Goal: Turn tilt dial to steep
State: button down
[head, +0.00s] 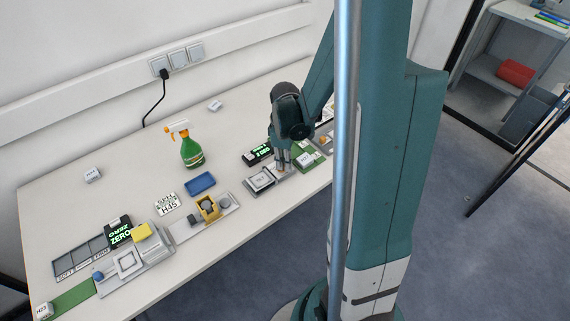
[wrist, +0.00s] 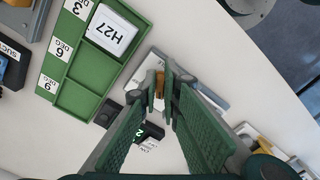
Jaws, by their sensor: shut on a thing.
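The tilt dial's tan knob (wrist: 159,90) shows between my fingertips in the wrist view, on a light grey plate (wrist: 205,92). My gripper (wrist: 168,82) is shut on this knob, one finger on each side. In the head view my gripper (head: 283,166) points down at the grey unit with a white label plate (head: 262,180). The arm and fingers hide most of the dial there. No dial marks can be read, so its setting cannot be told. A small black display (head: 257,153) with green characters stands behind the unit.
A green tray (wrist: 95,72) with degree labels holds a white H27 block (wrist: 111,31) close beside the dial. Left along the table are a blue tray (head: 200,183), a green spray bottle (head: 191,150), a yellow block (head: 142,231) and a ZERO display (head: 119,232).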

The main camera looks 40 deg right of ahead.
jog(key=m, duration=0.3)
jog(key=m+b, duration=0.1)
jog(key=shift+s+a+m, duration=0.1)
jog(key=shift+a+m, duration=0.15)
jog(key=shift+m, duration=0.05)
jog(key=m, duration=0.3)
jog(key=m+b, duration=0.1)
jog(key=shift+a+m, duration=0.25)
jog(key=shift+m, duration=0.05)
jog(key=m, duration=0.2)
jog(key=m+b, duration=0.1)
jog(key=m, duration=0.1)
jog(key=shift+a+m, duration=0.2)
jog(key=shift+m, duration=0.1)
jog(key=shift+w+a+m, duration=0.1)
jog(key=shift+w+m, duration=0.05)
jog(key=shift+m, duration=1)
jog(key=shift+w+a+m, duration=0.1)
jog(key=shift+m, duration=1.05)
jog(key=c, duration=2.6)
grip_release()
jog(key=shift+o, duration=0.2)
jog(key=shift+r, duration=0.2)
notch_tip(320, 180, up, 12)
jog(key=shift+f, duration=0.15)
